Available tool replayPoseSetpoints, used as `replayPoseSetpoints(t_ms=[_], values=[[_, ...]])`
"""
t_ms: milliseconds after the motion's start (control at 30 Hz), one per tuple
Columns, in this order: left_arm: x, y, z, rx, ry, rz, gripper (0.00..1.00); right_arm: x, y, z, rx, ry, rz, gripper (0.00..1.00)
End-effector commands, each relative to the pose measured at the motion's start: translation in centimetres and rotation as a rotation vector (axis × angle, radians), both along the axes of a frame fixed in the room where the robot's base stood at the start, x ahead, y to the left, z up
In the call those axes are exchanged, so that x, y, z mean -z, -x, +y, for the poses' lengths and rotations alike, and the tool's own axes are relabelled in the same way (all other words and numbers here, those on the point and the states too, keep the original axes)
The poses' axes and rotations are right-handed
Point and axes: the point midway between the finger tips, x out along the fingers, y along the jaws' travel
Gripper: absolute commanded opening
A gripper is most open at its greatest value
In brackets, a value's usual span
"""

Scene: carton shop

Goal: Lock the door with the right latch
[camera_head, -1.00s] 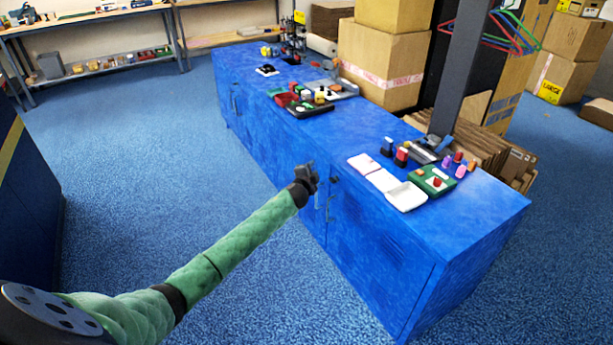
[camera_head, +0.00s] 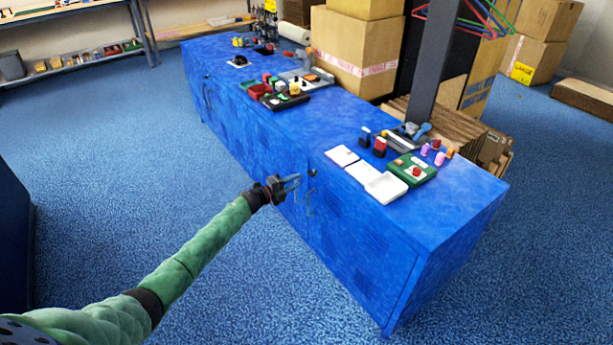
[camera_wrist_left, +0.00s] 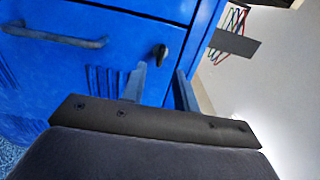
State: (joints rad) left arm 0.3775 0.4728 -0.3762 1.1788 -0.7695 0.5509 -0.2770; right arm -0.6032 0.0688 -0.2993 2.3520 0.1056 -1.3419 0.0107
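The blue cabinet (camera_head: 425,235) has front doors with bar handles; one handle (camera_head: 309,203) is just right of my left gripper (camera_head: 290,184). A small dark latch knob (camera_head: 312,172) sits near the top of the door front, a little beyond my fingertips. In the left wrist view, the latch knob (camera_wrist_left: 160,51) stands just beyond the two fingers, nearer the left one. The handle (camera_wrist_left: 55,35) is to its left there. My left gripper (camera_wrist_left: 160,82) is open and empty, its fingers apart and pointing at the cabinet front. I cannot tell whether it touches the knob. My right gripper is out of view.
The cabinet top carries a white tray (camera_head: 386,188), a green box (camera_head: 411,169) and several small items. A dark post (camera_head: 440,65) and cartons (camera_head: 355,55) stand behind. Blue floor (camera_head: 110,190) is clear in front of the cabinet.

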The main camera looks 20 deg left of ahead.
Motion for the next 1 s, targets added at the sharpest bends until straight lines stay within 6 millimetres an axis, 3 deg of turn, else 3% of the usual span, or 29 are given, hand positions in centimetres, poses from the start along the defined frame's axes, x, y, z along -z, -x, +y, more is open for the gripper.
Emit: replayPoseSetpoints(t_ms=[333,767,800,933,1000], values=[[-0.2,-3.9,-3.0,-0.002,0.001,0.0,0.3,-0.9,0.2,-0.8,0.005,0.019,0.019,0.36],[-0.1,-4.7,-3.7,-0.002,0.0,0.0,0.3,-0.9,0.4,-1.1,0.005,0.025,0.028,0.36],[-0.1,-4.7,-3.6,-0.002,0.0,0.0,0.28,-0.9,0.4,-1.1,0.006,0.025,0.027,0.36],[-0.1,-4.7,-3.6,-0.002,0.0,0.0,0.03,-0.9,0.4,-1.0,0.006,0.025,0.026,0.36],[-0.1,-4.7,-3.6,-0.002,0.0,0.0,0.0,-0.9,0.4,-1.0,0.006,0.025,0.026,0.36]])
